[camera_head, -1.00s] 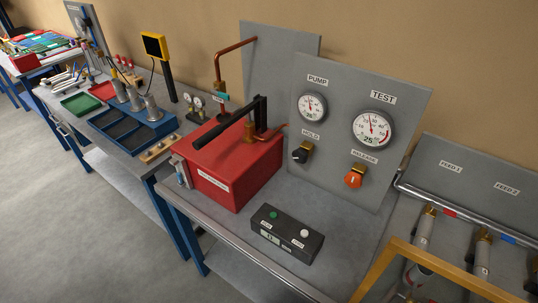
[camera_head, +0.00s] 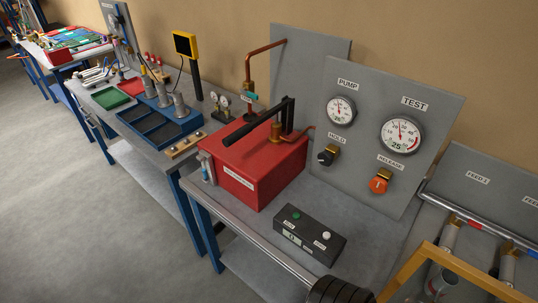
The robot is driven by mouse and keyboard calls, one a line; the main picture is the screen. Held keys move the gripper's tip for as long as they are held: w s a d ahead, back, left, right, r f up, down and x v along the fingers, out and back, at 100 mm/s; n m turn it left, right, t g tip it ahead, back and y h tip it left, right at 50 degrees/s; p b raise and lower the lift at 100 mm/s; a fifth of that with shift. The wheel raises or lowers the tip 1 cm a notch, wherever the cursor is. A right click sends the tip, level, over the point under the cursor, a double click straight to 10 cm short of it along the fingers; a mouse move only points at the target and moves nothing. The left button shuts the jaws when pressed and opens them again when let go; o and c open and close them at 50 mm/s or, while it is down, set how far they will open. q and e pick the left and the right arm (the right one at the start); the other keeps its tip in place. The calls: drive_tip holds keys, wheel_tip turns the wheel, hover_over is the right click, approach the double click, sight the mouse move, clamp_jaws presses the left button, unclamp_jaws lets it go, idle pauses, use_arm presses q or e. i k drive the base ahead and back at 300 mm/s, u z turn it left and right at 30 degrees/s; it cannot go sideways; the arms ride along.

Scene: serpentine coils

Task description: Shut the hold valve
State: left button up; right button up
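The hold valve (camera_head: 326,157) is a small black knob on a brass body, under the HOLD label on the upright grey panel (camera_head: 365,85). A pale mark shows on the knob, but its exact angle is too small to read. To its right, the orange RELEASE knob (camera_head: 378,186) sits on a similar brass body. The PUMP gauge (camera_head: 341,110) is above the hold valve and the TEST gauge (camera_head: 402,135) is above the release knob. Neither of my grippers is in view, and nothing touches the hold valve.
A red pump box (camera_head: 250,170) with a black lever (camera_head: 250,132) stands left of the panel. A dark button box (camera_head: 310,235) lies on the bench in front. A yellow frame (camera_head: 455,268) is at lower right. A dark ribbed part shows at the bottom edge.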

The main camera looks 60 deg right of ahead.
sight(324, 158)
drive_tip(key=u, duration=0.15)
drive_tip(key=i, duration=1.9)
drive_tip(key=z, duration=2.3)
